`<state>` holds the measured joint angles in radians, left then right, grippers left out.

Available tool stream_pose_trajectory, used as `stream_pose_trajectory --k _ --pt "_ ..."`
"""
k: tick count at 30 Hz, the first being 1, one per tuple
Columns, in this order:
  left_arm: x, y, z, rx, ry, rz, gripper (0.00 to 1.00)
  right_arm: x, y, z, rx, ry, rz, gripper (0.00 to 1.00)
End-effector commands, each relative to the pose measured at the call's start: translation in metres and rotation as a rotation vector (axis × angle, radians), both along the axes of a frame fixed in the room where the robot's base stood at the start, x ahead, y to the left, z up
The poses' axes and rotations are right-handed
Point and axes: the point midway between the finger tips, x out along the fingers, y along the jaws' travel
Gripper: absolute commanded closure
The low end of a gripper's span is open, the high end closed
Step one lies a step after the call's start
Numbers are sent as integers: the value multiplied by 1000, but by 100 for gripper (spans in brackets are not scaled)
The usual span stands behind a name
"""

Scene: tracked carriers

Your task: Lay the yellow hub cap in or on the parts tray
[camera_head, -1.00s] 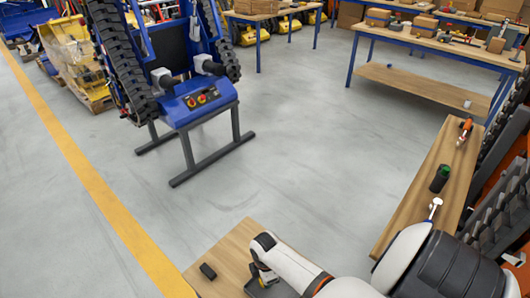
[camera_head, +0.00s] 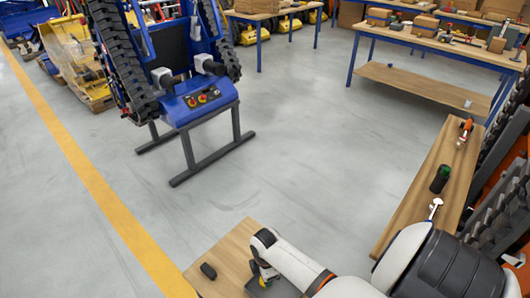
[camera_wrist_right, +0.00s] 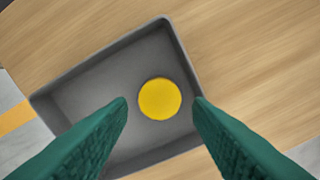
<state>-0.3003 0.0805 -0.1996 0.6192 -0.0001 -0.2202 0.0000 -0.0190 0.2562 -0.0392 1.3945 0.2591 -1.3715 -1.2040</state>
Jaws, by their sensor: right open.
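The yellow hub cap (camera_wrist_right: 160,99) is a round disc. In the right wrist view it lies inside the grey parts tray (camera_wrist_right: 85,97), on its floor toward the right wall. The tray is a shallow rectangular box on a wooden table top. My right gripper (camera_wrist_right: 160,101) is open above the tray, its two green fingers apart on either side of the hub cap with visible gaps. In the head view my right gripper (camera_head: 264,276) is small over the tray at the bottom, and hides much of it. My left gripper is not in view.
A bench (camera_head: 425,190) at the right holds a green-black cylinder (camera_head: 440,179) and tools. A blue tracked carrier (camera_head: 195,100) stands farther back. The floor between is clear.

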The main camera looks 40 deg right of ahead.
Motion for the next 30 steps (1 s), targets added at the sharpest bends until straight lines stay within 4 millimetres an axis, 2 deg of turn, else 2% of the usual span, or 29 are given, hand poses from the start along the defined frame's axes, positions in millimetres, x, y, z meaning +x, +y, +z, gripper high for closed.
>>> stream_pose_trajectory --k 1,6,12,18,30 --pt "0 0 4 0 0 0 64 1 0 14 -1 -4 2 54" --pt "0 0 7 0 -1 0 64 1 0 51 0 -3 1 54" --pt "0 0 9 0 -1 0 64 1 0 82 1 -1 0 54" --pt "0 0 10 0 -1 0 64 0 0 93 0 0 1 54" --pt "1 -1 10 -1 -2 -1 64 0 0 93 1 0 0 54"
